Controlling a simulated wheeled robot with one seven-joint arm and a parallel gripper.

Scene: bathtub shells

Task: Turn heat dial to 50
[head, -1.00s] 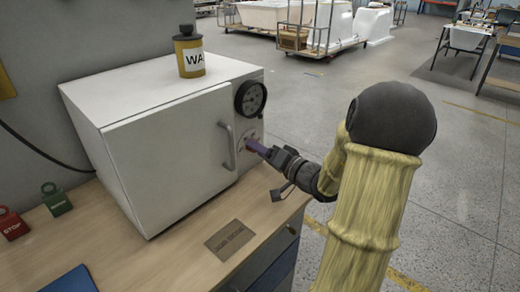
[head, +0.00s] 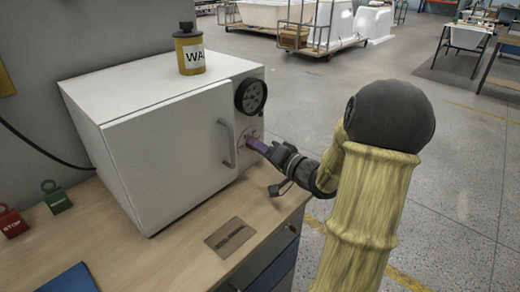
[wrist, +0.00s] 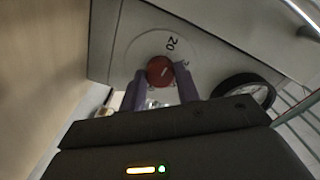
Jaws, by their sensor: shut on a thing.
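The heat dial is on the front panel of a white oven (head: 165,130). In the wrist view it is a red knob (wrist: 160,70) with a pale mark, on a light round scale plate (wrist: 140,52). The number 20 is readable on the plate just beyond the knob; other numbers are hidden or too blurred to read. My gripper (wrist: 160,82) has its two purple fingers on either side of the knob, shut on it. In the head view my gripper (head: 257,146) reaches the panel from the right and hides most of the dial.
A black round gauge (head: 251,96) sits above the dial, and the oven door's handle (head: 227,144) stands out to its left. A yellow canister (head: 190,50) stands on the oven. Padlocks (head: 56,196) and a plate (head: 230,238) lie on the wooden bench.

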